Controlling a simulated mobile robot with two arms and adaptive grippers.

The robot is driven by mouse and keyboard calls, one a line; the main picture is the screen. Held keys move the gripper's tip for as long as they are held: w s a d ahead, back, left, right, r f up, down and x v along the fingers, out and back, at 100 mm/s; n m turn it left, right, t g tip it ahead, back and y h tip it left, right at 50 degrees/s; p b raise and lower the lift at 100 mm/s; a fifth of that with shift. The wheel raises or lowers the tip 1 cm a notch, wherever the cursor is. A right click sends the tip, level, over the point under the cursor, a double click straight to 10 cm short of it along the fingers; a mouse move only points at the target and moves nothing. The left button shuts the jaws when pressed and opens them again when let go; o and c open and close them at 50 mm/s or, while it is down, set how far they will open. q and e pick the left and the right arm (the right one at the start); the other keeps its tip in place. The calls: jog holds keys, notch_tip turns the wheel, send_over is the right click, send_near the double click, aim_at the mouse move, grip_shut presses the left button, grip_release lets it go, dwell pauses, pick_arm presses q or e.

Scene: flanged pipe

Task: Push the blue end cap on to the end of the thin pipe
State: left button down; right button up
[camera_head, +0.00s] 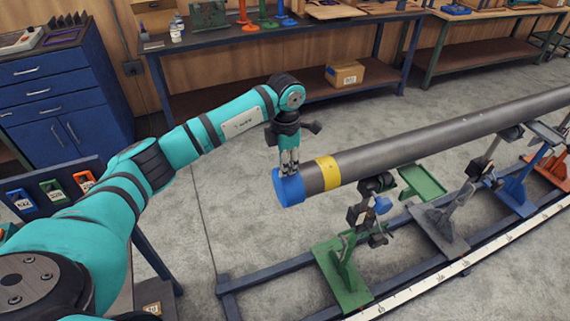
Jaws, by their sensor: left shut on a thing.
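The blue end cap (287,188) sits at the near left end of a long grey pipe (420,141). It covers or abuts that end, and I cannot tell how far on it is. A yellow band (328,173) circles the pipe a short way behind the cap. My left gripper (289,170) points down from above, its fingers shut on the upper part of the cap. The far side of the cap and the pipe's end face are hidden. My right gripper is not in view.
The pipe rests on a row of stands, including a green one (343,272), a grey one (440,228) and a blue one (514,188). A dark blue floor frame (262,280) lies below. A workbench (215,46) stands behind. Bare floor lies left of the cap.

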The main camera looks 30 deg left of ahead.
aim_at(298, 170)
pick_arm(q)
jog(key=shift+w+d, duration=0.2)
jog(key=shift+w+d, duration=0.2)
jog(key=shift+w, duration=0.05)
jog(key=shift+w+d+b, duration=0.8)
jog(key=shift+w+b, duration=0.1)
jog(key=shift+b, duration=0.1)
dwell(1.0)
jog(key=c, duration=1.2)
grip_release()
jog(key=shift+r, duration=0.15)
jog(key=shift+r+p, duration=1.65)
jog(key=shift+r, duration=1.25)
